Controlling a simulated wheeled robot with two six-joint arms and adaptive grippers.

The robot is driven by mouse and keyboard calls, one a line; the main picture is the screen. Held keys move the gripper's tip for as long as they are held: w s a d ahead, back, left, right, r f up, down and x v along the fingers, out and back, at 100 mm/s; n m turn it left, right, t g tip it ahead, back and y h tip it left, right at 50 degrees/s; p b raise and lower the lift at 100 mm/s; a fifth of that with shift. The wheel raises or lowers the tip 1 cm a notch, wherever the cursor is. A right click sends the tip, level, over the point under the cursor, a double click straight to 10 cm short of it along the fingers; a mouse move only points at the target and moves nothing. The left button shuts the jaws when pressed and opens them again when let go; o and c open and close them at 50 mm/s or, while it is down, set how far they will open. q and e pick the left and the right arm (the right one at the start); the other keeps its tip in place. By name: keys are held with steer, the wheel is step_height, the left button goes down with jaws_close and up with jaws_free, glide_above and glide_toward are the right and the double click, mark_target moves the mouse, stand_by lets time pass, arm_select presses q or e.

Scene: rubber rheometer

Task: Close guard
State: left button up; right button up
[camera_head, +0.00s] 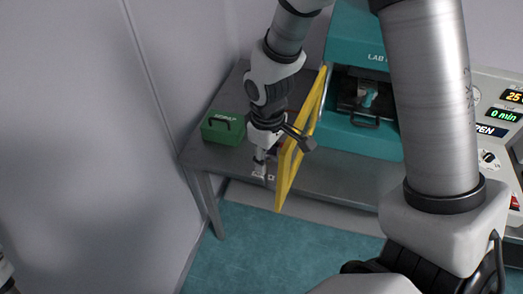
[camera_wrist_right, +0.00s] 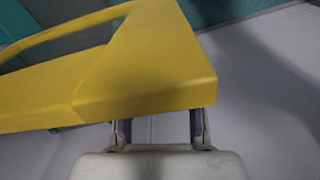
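The yellow guard (camera_head: 289,170) stands open, swung out from the front of the teal rheometer (camera_head: 352,137). My right gripper (camera_head: 262,167) points down just left of the guard, over the table. In the right wrist view the guard (camera_wrist_right: 150,65) fills the upper left, close in front of the fingers (camera_wrist_right: 160,120). The two fingers are apart. The guard overlaps their tips, and I cannot tell whether they touch it.
A green box (camera_head: 223,128) sits on the grey table (camera_head: 203,157) left of the gripper. A control panel (camera_head: 497,115) with lit displays is at the right. A wall bounds the left side. The teal floor (camera_head: 260,240) in front is clear.

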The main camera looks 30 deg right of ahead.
mark_target(266, 183)
step_height(266, 183, down, 4)
steer(key=shift+w+r, duration=0.1)
steer(key=shift+r, duration=0.05)
steer(key=shift+w+a, duration=0.1)
steer(key=shift+w, duration=0.2)
steer(key=shift+s, duration=0.3)
jaws_close()
steer(key=shift+s, duration=0.1)
